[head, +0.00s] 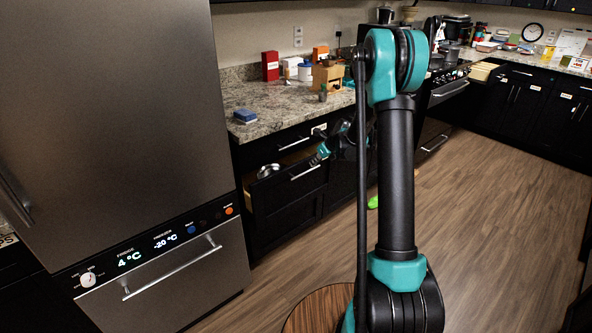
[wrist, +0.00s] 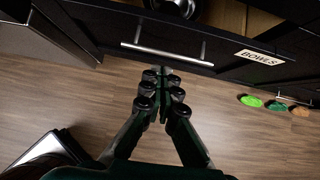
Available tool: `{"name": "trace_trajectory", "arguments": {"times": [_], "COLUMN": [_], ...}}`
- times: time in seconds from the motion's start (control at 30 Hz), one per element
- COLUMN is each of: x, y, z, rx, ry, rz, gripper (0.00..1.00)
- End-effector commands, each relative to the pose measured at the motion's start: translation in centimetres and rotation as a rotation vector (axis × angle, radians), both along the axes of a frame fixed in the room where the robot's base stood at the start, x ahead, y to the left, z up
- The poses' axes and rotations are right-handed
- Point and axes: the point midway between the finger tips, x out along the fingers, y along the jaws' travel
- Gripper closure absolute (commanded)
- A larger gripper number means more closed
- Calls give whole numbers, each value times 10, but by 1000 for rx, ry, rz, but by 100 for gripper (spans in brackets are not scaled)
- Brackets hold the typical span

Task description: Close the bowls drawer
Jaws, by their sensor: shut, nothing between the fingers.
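The bowls drawer (head: 290,188) is pulled out from the dark lower cabinet beside the fridge in the head view. Its dark front (wrist: 105,22), bar handle (wrist: 165,53) and white "BOWLS" label (wrist: 259,57) show in the wrist view. A metal bowl (head: 268,170) lies inside, and part of it shows at the top of the wrist view (wrist: 175,8). My gripper (wrist: 161,76) is shut and empty, with its fingertips just below the handle in the wrist picture. In the head view my gripper (head: 318,157) is near the drawer front; contact is unclear.
The fridge (head: 120,130) stands left of the drawer. The granite counter (head: 270,112) above holds a blue item (head: 244,115) and boxes. Green, teal and orange discs (wrist: 251,101) lie on the floor at right. A round wooden top (head: 310,308) is near my base. The wooden floor is otherwise mostly open.

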Motion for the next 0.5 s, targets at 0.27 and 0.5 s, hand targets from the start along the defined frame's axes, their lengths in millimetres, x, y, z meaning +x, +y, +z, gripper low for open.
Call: {"name": "trace_trajectory", "arguments": {"times": [0.27,0.5], "x": [-54,-46], "y": [30,40], "z": [1,-11], "rx": [89,94], "ry": [-107,-113], "rz": [-10,-9], "gripper": [100,100]}}
